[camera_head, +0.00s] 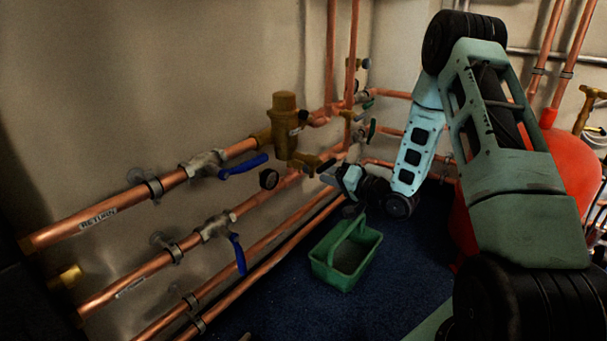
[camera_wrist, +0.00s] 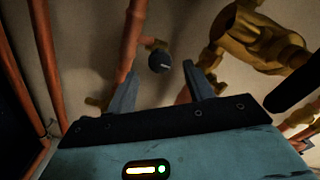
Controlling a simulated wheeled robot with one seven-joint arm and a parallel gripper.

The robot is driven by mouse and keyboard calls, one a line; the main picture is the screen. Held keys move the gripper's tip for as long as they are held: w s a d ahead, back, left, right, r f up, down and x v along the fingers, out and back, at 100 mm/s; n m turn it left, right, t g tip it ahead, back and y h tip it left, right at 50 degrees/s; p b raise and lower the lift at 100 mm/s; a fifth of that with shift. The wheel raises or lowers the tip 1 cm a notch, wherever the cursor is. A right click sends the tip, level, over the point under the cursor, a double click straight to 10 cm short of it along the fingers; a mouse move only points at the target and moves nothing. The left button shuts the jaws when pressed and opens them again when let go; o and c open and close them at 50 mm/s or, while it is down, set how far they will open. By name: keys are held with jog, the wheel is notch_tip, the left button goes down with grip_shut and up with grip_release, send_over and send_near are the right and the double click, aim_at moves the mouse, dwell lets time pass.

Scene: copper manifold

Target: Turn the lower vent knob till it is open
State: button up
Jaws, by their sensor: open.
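The lower vent knob (camera_head: 268,179), small, round and black, sits by the middle copper pipe below the brass valve body. In the wrist view a dark round knob with a pale mark (camera_wrist: 159,62) stands on a short brass stub off a copper pipe. It appears to be the same knob, beyond and between my fingertips. My gripper (camera_head: 327,173) is to its right in the head view, with a visible gap. In the wrist view my gripper (camera_wrist: 160,84) has its two fingers spread and nothing between them. The knob's open or closed position cannot be told.
A brass valve body (camera_head: 285,130) stands above, and its brass parts (camera_wrist: 255,40) show close right of my fingers. Blue lever valves (camera_head: 243,165) are on the pipes to the left. A green caddy (camera_head: 345,255) is on the blue floor and a red vessel (camera_head: 573,165) stands right.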

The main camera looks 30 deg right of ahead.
aim_at(304, 167)
jog(key=b+x, duration=0.2)
jog(key=x, duration=0.4)
jog(key=shift+f, duration=0.15)
jog(key=shift+w+a, duration=0.2)
jog(key=shift+w, duration=0.45)
jog(key=c, duration=1)
